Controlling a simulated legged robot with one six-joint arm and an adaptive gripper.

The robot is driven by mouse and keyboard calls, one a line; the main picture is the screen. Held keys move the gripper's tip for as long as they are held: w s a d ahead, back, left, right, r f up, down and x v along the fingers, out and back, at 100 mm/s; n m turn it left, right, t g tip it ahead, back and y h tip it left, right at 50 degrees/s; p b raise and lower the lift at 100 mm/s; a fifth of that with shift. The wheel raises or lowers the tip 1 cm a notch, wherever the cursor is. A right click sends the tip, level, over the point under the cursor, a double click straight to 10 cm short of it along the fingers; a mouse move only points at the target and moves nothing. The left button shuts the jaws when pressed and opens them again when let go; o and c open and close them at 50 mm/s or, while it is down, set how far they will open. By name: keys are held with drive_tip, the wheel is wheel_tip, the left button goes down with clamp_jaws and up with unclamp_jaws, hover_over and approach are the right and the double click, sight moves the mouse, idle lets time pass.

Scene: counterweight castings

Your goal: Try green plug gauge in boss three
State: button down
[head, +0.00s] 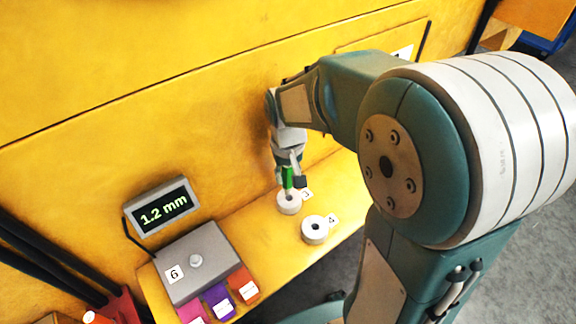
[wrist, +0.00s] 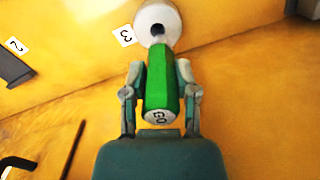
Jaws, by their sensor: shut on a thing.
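My gripper (head: 290,180) is shut on the green plug gauge (head: 287,177), just above boss three (head: 289,204). In the wrist view my gripper (wrist: 160,85) has a finger on each side of the green plug gauge (wrist: 158,75), whose near end face carries a printed mark. Its narrow far tip points at the hole of boss three (wrist: 157,20), a pale ring next to a label "3" (wrist: 124,36). The tip appears at the near edge of the hole; I cannot tell whether it has entered.
Boss four (head: 314,229), with a dark hole, stands right of boss three. A grey block labelled 6 (head: 197,262) and a display reading 1.2 mm (head: 163,207) are at left. Pink, purple and orange blocks (head: 243,285) stand in front. The yellow wall (head: 150,120) rises close behind.

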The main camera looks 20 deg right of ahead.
sight(289, 186)
drive_tip(key=shift+d+f, duration=0.1)
drive_tip(key=shift+f, duration=0.2)
drive_tip(key=shift+f, duration=1.95)
idle(2.5)
idle(0.7)
drive_tip(key=shift+c, duration=1.5)
unclamp_jaws()
wheel_tip(289, 186, up, 24)
